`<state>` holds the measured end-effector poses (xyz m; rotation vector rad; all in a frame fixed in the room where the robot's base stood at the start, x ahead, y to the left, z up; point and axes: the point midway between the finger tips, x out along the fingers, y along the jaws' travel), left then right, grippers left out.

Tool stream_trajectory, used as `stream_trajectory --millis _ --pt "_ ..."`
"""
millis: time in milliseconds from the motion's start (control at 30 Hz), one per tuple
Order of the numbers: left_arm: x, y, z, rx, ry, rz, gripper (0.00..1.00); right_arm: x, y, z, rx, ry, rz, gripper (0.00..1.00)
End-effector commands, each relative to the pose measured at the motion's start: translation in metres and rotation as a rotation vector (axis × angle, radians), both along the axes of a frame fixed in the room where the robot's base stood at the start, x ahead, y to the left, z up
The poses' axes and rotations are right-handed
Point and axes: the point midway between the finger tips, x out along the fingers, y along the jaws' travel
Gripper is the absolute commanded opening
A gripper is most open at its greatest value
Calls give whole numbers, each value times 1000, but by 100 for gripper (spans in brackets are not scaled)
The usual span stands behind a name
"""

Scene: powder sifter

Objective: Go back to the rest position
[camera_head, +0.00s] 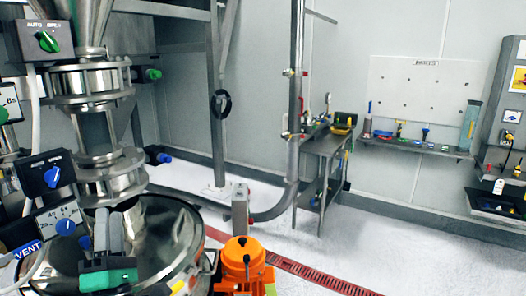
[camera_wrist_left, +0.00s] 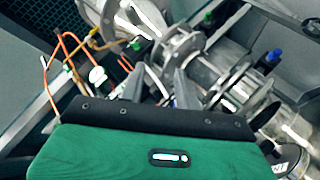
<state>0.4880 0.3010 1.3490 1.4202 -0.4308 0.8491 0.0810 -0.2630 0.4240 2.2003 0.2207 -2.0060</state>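My left gripper (camera_head: 108,228) shows at the lower left of the head view, with a green body and two grey fingers pointing up. It is in front of the round steel vessel (camera_head: 180,240) of the sifter, below the steel pipe column (camera_head: 97,130). In the left wrist view my left gripper (camera_wrist_left: 158,82) has its fingers apart, with nothing held between them. Clamped steel pipe parts (camera_wrist_left: 205,65) show beyond the fingers. My right gripper is in neither view.
Control boxes with a green knob (camera_head: 47,40) and a blue knob (camera_head: 50,175) are close by on the left. An orange motor (camera_head: 243,262) stands right of the vessel. A steel table (camera_head: 325,145) and wall shelf (camera_head: 415,147) are farther back. White floor at right is clear.

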Motion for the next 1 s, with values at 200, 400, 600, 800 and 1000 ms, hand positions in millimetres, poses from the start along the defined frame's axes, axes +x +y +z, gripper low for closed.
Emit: stream_trajectory --millis 200,400,600,800,1000 --pt "-3 -72 -39 442 145 -69 33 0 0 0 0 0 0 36" --pt "-9 -125 -109 830 342 -157 33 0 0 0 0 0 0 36" --pt "-28 -153 -200 1185 600 -266 33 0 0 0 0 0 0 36" --pt "-69 -149 -295 1497 915 -392 33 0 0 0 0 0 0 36" --pt "-126 -121 -367 1726 1248 -518 33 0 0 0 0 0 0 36"
